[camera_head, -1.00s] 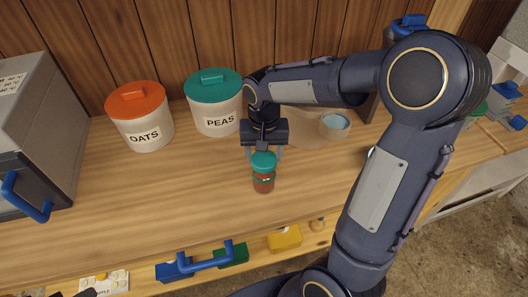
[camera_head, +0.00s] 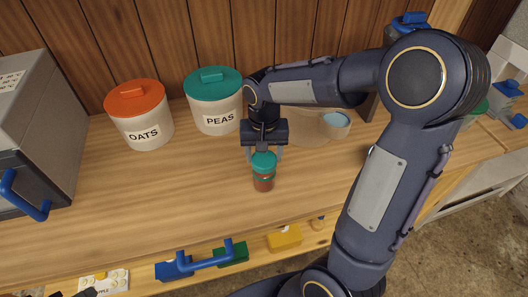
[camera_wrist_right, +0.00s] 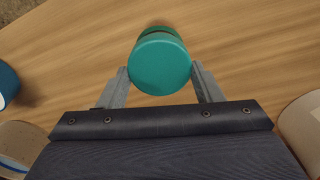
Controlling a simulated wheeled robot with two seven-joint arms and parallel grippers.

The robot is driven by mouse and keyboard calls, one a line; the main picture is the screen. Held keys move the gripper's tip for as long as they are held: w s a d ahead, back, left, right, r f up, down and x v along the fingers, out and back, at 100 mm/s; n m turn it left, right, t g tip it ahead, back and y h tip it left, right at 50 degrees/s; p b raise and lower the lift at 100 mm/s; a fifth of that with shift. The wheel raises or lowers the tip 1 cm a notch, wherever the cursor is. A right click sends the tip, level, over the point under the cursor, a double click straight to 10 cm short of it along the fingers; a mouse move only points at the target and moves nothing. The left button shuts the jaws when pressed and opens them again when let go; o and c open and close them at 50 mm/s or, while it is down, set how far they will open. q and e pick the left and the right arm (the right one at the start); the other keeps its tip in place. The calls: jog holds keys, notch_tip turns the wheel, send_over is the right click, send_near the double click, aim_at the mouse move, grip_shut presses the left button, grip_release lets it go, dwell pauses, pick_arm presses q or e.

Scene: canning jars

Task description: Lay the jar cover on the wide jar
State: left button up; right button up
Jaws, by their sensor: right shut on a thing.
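A teal jar cover (camera_head: 263,161) sits at the top of a small jar with red contents (camera_head: 264,184) on the wooden counter. My right gripper (camera_head: 264,154) points down and is shut on the cover. In the right wrist view the cover (camera_wrist_right: 160,63) lies between the two finger tips. A pale band shows under the cover; I cannot tell whether the cover touches the jar. A low round container with a light blue top (camera_head: 336,121) stands to the right, partly behind my forearm. I cannot tell which container is the wide jar. My left gripper is not clearly seen.
The OATS canister (camera_head: 140,127) with an orange lid and the PEAS canister (camera_head: 215,113) with a teal lid stand at the back. A grey cabinet (camera_head: 40,110) is at the left. A blue handle (camera_head: 207,258) is on the counter's front. Counter left of the jar is clear.

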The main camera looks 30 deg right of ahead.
jog(key=shift+f, duration=0.3)
jog(key=o, duration=1)
jog(key=shift+o, duration=0.2)
jog(key=shift+r, duration=0.1)
notch_tip(320, 180, up, 8)
jog(key=shift+f, duration=0.15)
jog(key=shift+s, duration=0.1)
